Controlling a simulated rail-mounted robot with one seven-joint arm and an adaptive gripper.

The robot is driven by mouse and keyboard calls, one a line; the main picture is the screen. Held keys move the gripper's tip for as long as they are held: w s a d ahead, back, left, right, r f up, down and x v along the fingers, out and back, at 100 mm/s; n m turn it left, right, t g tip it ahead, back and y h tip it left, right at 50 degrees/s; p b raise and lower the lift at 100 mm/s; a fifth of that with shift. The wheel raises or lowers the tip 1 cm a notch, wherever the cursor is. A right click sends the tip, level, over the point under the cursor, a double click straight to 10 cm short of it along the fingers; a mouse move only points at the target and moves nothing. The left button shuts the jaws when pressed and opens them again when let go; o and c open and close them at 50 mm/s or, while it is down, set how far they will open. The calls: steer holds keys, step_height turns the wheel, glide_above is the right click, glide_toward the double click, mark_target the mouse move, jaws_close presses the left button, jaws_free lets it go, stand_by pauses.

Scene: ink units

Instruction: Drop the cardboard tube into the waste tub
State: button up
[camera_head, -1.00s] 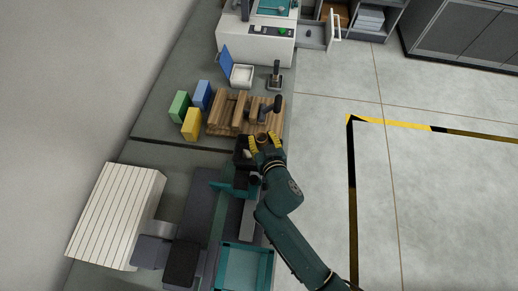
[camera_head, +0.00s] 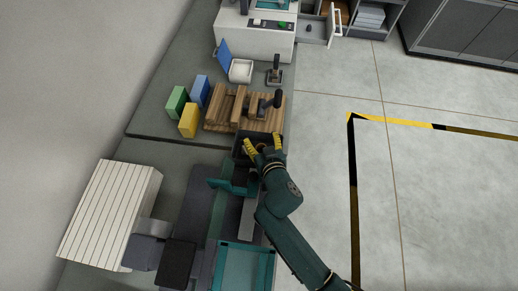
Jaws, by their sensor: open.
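My gripper (camera_head: 264,145) is dark green with yellow fingertips. Its fingers are spread apart over a dark open tub (camera_head: 236,150), which I take to be the waste tub. The gripper and wrist cover much of the tub's inside and right part. A small brownish patch shows low between the fingers. I cannot tell whether it is the cardboard tube or part of the gripper. The tube is not otherwise clearly visible.
A slatted wooden rack (camera_head: 225,110) stands just beyond the tub. Yellow (camera_head: 188,121), green (camera_head: 176,103) and blue (camera_head: 200,92) blocks stand left of it. A teal tray (camera_head: 243,268) lies nearer. Open floor is on the right.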

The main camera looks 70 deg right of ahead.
steer(key=v, duration=1.2)
steer(key=shift+d, duration=0.15)
